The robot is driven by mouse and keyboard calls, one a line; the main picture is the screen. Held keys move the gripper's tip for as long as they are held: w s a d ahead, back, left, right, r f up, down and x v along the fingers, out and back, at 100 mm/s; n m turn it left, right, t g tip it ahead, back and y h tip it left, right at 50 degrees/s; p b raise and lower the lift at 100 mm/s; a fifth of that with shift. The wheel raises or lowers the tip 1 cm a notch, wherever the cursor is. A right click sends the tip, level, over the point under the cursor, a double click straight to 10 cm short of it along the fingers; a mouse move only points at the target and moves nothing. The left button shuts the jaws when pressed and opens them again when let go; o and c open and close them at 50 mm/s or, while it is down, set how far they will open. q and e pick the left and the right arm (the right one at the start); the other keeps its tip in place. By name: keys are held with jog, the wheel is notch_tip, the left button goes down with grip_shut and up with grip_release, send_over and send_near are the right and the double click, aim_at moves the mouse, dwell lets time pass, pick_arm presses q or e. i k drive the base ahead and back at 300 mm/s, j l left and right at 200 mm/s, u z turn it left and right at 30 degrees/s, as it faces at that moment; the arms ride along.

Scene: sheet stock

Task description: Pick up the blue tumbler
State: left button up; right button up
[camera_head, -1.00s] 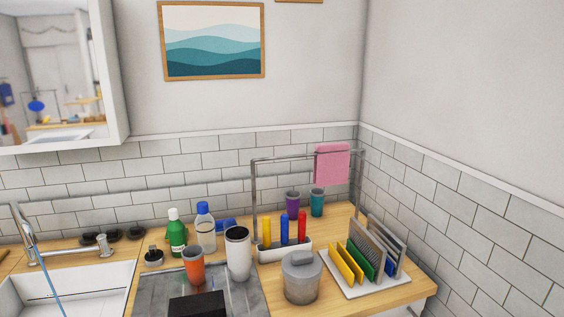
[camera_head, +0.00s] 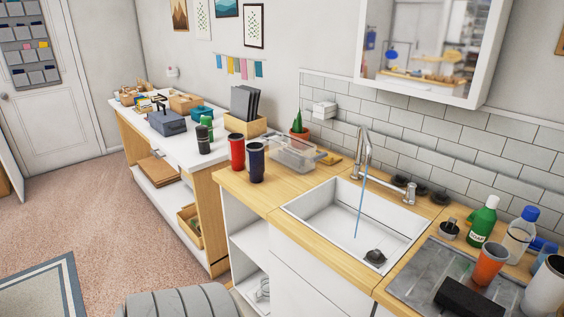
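A dark navy-blue tumbler (camera_head: 256,163) stands upright on the wooden counter, left of the sink. A red tumbler (camera_head: 237,152) with a dark rim stands close beside it, to its left and slightly behind. Neither of my grippers shows in this view, so no gripper is seen near the tumbler.
The white sink (camera_head: 318,215) with its tap (camera_head: 364,150) lies to the right of the tumblers. A clear plastic box (camera_head: 293,153) is behind them. An orange cup (camera_head: 489,264), a green bottle (camera_head: 482,222) and a white tumbler (camera_head: 546,290) stand farther right. Counter in front of the tumblers is bare.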

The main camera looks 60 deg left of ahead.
aim_at(255, 152)
jog(key=u, duration=2.2)
